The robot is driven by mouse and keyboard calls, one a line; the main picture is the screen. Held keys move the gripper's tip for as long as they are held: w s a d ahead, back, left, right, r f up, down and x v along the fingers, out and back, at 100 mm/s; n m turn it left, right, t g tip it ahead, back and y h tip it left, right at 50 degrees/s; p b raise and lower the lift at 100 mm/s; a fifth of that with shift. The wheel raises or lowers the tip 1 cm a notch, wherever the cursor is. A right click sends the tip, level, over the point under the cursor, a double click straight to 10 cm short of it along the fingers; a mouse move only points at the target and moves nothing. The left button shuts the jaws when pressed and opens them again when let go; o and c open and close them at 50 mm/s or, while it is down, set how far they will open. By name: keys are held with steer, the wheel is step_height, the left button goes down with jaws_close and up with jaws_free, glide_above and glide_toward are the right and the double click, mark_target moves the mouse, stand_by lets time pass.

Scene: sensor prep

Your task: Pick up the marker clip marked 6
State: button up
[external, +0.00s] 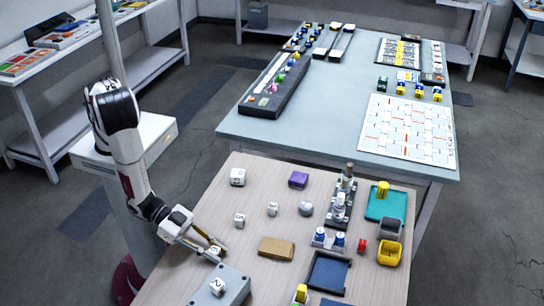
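Several small white number pieces sit on the wooden table (190,285): one at the back left (237,177), one in the middle (272,209), one nearer my arm (239,220) and one on a grey box (217,286) at the front. Their dark marks are too small to read surely, so I cannot tell which is marked 6. My gripper (213,248) is low at the table's left side, just behind the grey box. A small white piece (215,251) shows at its fingertips. I cannot tell whether the fingers hold it or are only beside it.
A tan block (276,248), a purple block (298,180) and a grey round piece (306,208) lie right of my gripper. A dark blue tray (328,272), a yellow bin (389,253) and a teal tray (400,207) stand further right. The bare table between the white pieces is clear.

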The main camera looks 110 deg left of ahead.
mark_target(215, 249)
steer(key=shift+r, duration=0.15)
steer(key=shift+r, duration=4.85)
